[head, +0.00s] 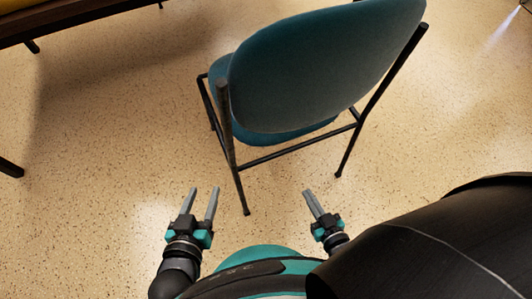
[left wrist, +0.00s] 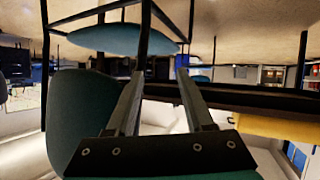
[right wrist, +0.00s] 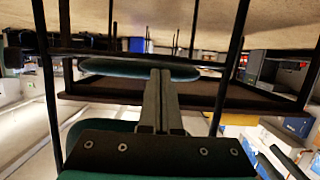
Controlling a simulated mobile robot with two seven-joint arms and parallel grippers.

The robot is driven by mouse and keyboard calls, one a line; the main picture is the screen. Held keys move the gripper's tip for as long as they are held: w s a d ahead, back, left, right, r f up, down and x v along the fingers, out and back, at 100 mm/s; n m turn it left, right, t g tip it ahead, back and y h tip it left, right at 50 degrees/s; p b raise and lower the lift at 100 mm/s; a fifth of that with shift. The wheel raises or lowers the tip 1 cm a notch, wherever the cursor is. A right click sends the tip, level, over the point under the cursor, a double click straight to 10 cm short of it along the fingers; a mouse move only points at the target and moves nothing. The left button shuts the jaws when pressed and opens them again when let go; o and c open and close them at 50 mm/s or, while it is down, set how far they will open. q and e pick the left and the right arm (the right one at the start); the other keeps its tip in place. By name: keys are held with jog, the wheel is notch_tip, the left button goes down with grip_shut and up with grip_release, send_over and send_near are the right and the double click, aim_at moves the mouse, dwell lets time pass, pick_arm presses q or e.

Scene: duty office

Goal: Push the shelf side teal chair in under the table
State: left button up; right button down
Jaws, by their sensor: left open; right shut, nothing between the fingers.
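The teal chair (head: 320,70) with black legs stands upright on the floor in front of me, its backrest towards me. It also shows in the left wrist view (left wrist: 85,105) and the right wrist view (right wrist: 150,68), where the picture is upside down. My left gripper (head: 204,191) is open and empty, short of the chair's near left leg. My right gripper (head: 309,193) is shut and empty, short of the chair's back side. Both look apart from the chair in the head view. A brown table edge (head: 70,18) shows at the top left.
The speckled floor (head: 110,120) is open to the left of the chair and on its right. A dark table leg (head: 10,168) stands at the left edge. My own dark body parts fill the lower right.

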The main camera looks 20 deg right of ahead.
jog(key=w+t+b, duration=0.2)
jog(key=t+b, duration=0.1)
jog(key=b, duration=0.2)
send_near(288, 143)
jog(key=w, duration=0.4)
jog(key=shift+w+a+f, duration=0.1)
jog(key=shift+w+f, duration=0.05)
jog(key=shift+f, duration=0.05)
jog(key=shift+w, duration=1.05)
pick_arm(q)
notch_tip(288, 143, up, 8)
jog(key=d+t+h, duration=0.1)
jog(key=t, duration=0.3)
jog(key=shift+w+d+f+n+h, duration=0.15)
jog(key=shift+w+d+n+h, duration=0.15)
jog(key=shift+d+n, duration=0.1)
pick_arm(e)
jog(key=shift+w, duration=0.15)
jog(key=shift+w, duration=0.1)
